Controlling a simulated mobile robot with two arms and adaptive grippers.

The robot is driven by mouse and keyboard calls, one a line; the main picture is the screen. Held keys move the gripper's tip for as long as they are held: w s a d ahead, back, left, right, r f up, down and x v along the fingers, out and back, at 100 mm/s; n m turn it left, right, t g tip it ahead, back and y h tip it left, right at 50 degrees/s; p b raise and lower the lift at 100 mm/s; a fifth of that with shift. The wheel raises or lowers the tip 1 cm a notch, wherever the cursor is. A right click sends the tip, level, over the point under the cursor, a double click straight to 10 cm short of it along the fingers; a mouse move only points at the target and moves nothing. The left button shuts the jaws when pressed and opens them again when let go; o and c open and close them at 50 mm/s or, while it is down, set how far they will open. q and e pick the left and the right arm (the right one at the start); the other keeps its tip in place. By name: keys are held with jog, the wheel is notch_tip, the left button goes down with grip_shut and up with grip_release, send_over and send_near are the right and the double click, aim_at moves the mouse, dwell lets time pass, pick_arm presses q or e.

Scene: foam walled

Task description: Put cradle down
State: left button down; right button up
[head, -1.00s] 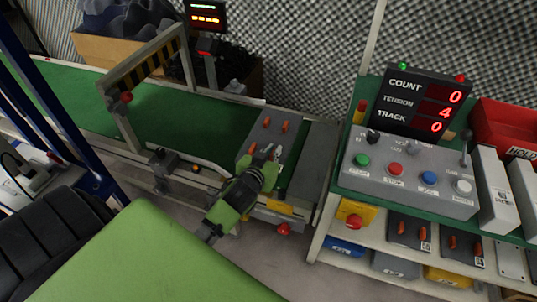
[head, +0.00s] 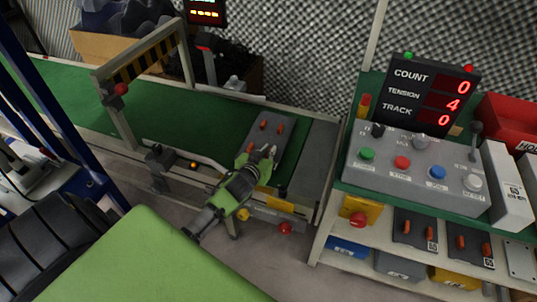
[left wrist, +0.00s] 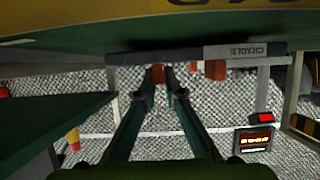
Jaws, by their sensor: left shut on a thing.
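The cradle (head: 258,143) is a grey plate with several upright orange pegs. It is over the right end of the green conveyor belt (head: 190,122) in the head view. My left gripper (head: 266,154) reaches it from the near side and is shut on one orange peg. In the left wrist view, the cradle's dark edge with a CRADLE label (left wrist: 235,50) runs across the top, and the fingers (left wrist: 159,85) close around a peg. Whether the cradle touches the belt or is just above it, I cannot tell. My right gripper is not in view.
A striped gate (head: 140,65) spans the belt to the left. A control box (head: 415,175) with coloured buttons and a display (head: 430,95) stand on the right bench. A red knob (head: 285,228) sticks out below the belt's near side. The belt's middle is clear.

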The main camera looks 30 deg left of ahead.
pick_arm(q)
jog(key=shift+w+f, duration=0.1)
jog(key=shift+f, duration=0.15)
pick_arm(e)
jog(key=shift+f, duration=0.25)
pick_arm(q)
jog(key=c, duration=2.1)
grip_release()
jog(key=shift+c, duration=0.2)
